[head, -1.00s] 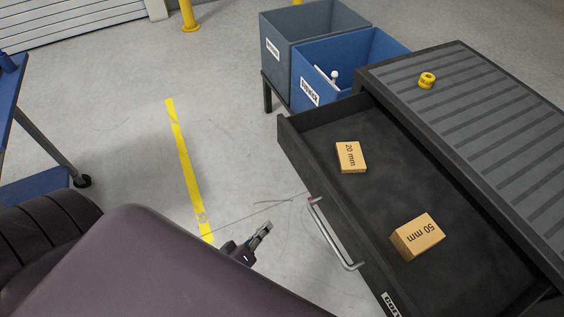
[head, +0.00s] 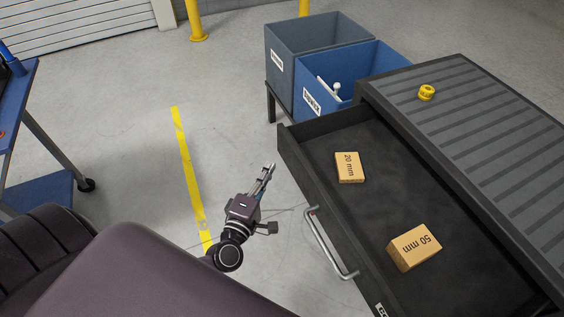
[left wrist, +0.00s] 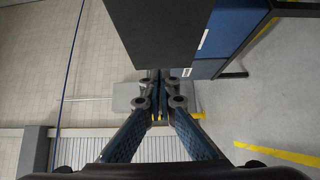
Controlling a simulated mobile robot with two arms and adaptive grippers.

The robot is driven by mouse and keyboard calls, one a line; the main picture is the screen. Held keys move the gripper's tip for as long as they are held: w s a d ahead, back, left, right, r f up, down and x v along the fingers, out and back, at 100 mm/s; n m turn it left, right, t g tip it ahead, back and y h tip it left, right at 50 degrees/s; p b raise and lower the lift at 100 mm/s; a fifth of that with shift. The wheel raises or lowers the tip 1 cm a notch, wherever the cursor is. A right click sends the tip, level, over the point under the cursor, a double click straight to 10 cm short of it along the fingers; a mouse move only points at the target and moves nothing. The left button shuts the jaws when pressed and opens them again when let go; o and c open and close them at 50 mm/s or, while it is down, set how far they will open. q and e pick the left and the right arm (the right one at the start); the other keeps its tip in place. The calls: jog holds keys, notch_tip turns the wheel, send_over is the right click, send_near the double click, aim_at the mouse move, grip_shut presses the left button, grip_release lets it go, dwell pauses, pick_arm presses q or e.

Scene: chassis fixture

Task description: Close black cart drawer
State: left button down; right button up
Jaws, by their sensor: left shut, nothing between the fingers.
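The black cart drawer (head: 384,178) is pulled open toward the lower left in the head view. Its silver bar handle (head: 329,246) is on the front panel. In the drawer lie a 20 mm block (head: 349,168) and a 50 mm block (head: 414,247). My left gripper (head: 268,170) is shut and empty, to the left of the drawer front and apart from it in the picture. In the left wrist view its fingers (left wrist: 160,112) are together, with a dark panel (left wrist: 165,30) above them. My right gripper is not in view.
The cart's ribbed top (head: 465,120) holds a yellow roll (head: 427,92). A grey bin (head: 315,45) and a blue bin (head: 375,68) stand behind the drawer. A blue cart (head: 35,190) stands at left. The floor between is clear, with a yellow line (head: 186,165).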

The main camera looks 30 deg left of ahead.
aim_at(288, 155)
pick_arm(q)
jog(key=w+d, duration=0.2)
jog(key=w, duration=0.1)
jog(key=shift+p, duration=0.3)
jog(key=shift+w+d, duration=0.25)
jog(key=shift+w, duration=0.05)
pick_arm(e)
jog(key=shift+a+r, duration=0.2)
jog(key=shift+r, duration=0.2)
pick_arm(q)
jog(key=shift+w, duration=0.1)
